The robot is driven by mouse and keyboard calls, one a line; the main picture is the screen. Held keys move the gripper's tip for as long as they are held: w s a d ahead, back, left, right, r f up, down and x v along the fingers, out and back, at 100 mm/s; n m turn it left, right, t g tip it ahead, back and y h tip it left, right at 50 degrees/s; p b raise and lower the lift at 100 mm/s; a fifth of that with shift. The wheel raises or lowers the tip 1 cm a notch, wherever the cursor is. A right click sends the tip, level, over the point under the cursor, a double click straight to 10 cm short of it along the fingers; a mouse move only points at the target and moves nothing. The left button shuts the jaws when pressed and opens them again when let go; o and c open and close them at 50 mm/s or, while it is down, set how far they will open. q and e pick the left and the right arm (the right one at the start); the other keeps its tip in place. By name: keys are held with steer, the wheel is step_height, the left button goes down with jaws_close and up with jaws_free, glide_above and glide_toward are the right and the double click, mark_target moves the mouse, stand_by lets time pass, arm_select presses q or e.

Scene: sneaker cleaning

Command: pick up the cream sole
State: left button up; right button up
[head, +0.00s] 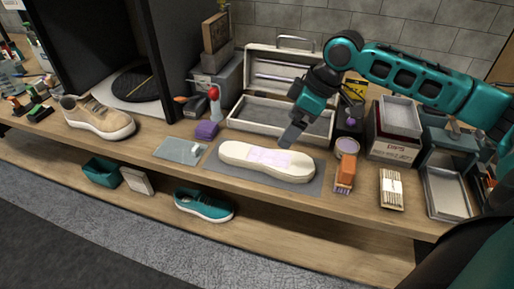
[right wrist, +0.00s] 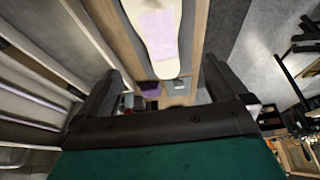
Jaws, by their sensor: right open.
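The cream sole (head: 240,153) lies flat on a grey mat (head: 303,186) at the middle of the workbench, with a pale lilac patch on its top. My right gripper (head: 289,136) is above the bench, just behind the right part of the sole and apart from it. In the right wrist view the sole (right wrist: 168,58) shows at the top, beyond the two spread fingers of the right gripper (right wrist: 155,85). The right gripper is open with nothing between its fingers. My left gripper is not in view.
An open metal case (head: 252,108) stands behind the mat. An orange-handled brush (head: 345,172) and a bundle of sticks (head: 391,188) lie to the right. A tan sneaker (head: 98,118) stands at left; a teal sneaker (head: 204,205) sits on the lower shelf.

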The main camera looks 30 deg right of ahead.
glide_above(266, 156)
steer(key=s+d, duration=0.2)
steer(key=s, duration=0.1)
step_height(266, 156, down, 6)
steer(key=shift+w+f+b, duration=0.1)
steer(key=shift+b, duration=0.25)
steer(key=x, duration=0.5)
steer(key=shift+w+a+f, duration=0.1)
steer(key=shift+w+a, duration=0.15)
steer(key=shift+w, duration=0.15)
steer(key=shift+w+f, duration=0.1)
steer(key=shift+f, duration=0.15)
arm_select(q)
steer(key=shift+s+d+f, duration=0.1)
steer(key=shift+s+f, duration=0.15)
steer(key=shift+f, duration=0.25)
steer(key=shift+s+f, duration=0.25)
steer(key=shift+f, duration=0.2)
arm_select(e)
steer(key=shift+c, duration=0.2)
steer(key=c, duration=1)
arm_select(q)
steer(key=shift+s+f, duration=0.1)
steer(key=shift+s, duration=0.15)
arm_select(e)
steer(key=shift+c, duration=0.5)
steer(key=shift+r, duration=0.15)
